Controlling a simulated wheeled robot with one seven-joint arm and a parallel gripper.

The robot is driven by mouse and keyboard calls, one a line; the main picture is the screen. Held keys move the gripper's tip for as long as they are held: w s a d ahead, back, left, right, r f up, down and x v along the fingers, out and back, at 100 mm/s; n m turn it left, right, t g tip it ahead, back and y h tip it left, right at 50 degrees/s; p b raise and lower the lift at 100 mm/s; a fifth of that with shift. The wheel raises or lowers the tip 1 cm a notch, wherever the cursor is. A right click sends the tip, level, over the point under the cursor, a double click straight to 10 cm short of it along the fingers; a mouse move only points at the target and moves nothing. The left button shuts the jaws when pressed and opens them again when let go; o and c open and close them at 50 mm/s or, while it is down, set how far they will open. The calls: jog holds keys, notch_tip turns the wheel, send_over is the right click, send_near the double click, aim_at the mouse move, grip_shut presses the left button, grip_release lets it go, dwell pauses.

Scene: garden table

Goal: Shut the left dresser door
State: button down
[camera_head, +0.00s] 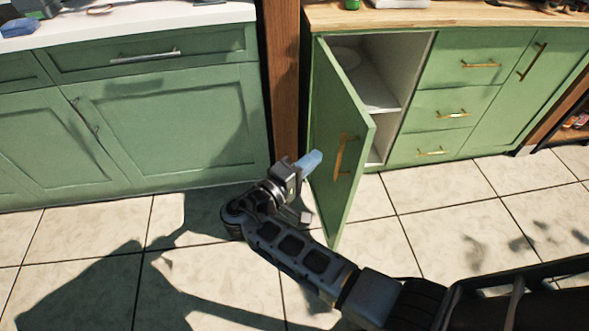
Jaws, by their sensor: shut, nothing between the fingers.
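The left dresser door (334,150) is green with a vertical brass handle (342,157). It stands wide open, swung out toward me from its left side. The open compartment (385,70) behind it shows a white inside with a shelf. My gripper (313,163) is shut and empty, at the left of the door, on the side away from the compartment.
Brass-handled drawers (455,110) and a closed right door (530,85) fill the rest of the dresser (460,14). A wooden post (283,80) separates it from a green cabinet (160,120) on the left. The tiled floor (440,225) in front is clear.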

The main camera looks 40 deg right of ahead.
jog(key=shift+s+d, duration=1.15)
jog(key=shift+s, duration=0.05)
